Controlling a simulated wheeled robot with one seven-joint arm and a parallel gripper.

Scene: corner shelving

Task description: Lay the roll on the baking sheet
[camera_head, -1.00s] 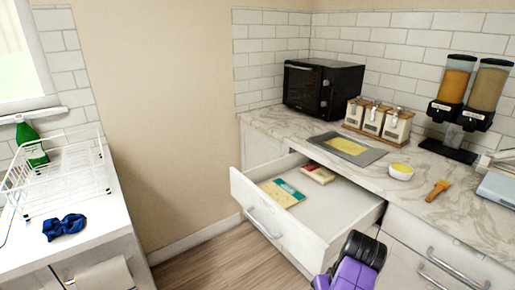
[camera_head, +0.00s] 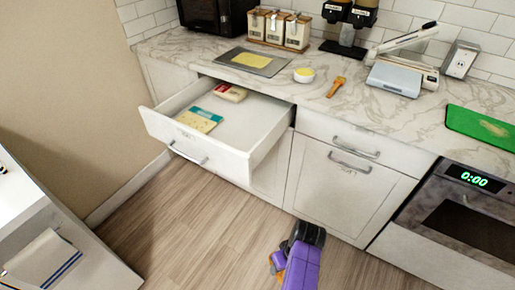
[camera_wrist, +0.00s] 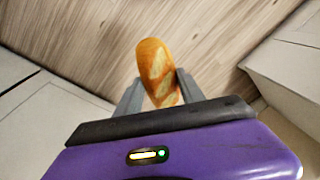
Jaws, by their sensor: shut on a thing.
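The roll (camera_wrist: 158,72), golden brown with pale scored patches, is between the two fingers of my gripper (camera_wrist: 157,88) in the wrist view. The gripper is shut on it, and the roll sticks out beyond the fingertips above the wooden floor. In the head view my purple arm end shows low at the bottom centre, well below the counter; the roll is mostly hidden there. The baking sheet (camera_head: 279,67), flat and dark grey with a yellow rectangle in its middle, lies on the marble counter behind the open drawer. No roll lies on it.
The open drawer (camera_head: 241,158) juts out below the sheet and holds a few flat packets. A small yellow-filled bowl (camera_head: 304,75) and a brush (camera_head: 336,87) lie right of the sheet. Canisters (camera_head: 277,28) stand behind. An oven (camera_head: 462,215) is at right. Floor is clear.

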